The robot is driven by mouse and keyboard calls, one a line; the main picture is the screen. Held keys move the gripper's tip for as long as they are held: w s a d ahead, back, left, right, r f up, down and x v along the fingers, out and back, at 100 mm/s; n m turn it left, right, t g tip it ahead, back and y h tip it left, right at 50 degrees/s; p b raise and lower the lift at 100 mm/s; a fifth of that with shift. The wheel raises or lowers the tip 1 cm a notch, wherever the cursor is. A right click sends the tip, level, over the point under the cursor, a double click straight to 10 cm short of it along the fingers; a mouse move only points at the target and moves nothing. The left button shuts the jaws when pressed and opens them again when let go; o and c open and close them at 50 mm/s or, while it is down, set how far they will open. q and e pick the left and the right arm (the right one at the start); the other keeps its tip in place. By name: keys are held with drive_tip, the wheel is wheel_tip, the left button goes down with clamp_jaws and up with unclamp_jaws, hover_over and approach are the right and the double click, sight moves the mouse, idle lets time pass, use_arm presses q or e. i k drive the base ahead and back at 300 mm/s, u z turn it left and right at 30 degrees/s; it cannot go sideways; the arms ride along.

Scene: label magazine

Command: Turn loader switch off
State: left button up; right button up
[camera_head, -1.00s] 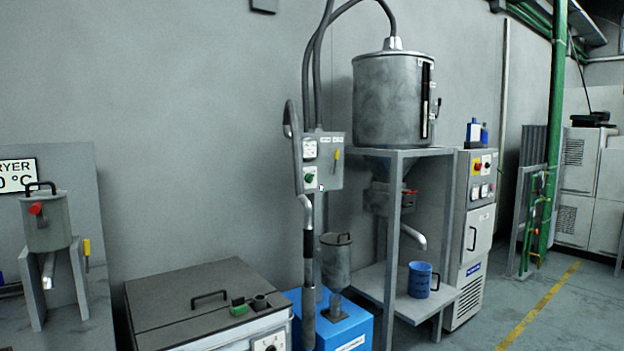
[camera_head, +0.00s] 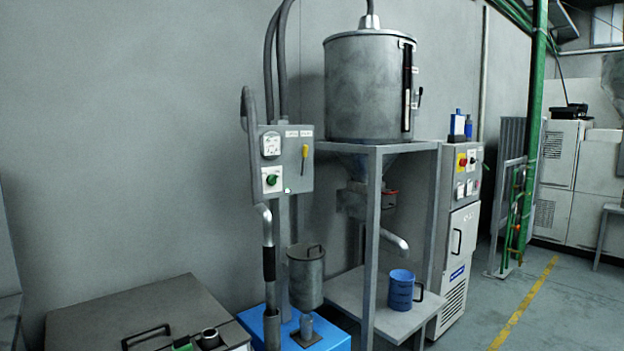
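A grey control box (camera_head: 288,159) stands on a post left of the large metal hopper. Neither of my grippers shows in the head view.
A large metal hopper (camera_head: 364,90) sits on a grey stand (camera_head: 374,250). A blue mug (camera_head: 401,291) is on its lower shelf. A grey-lidded machine (camera_head: 130,320) and a blue base (camera_head: 258,328) stand in front. Open floor with a yellow line (camera_head: 525,305) lies right.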

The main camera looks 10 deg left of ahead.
sight(272, 179)
drive_tip(key=u, duration=0.3)
drive_tip(key=i, duration=1.3)
drive_tip(key=u, duration=0.8)
drive_tip(key=i, duration=0.4)
drive_tip(key=u, duration=0.35)
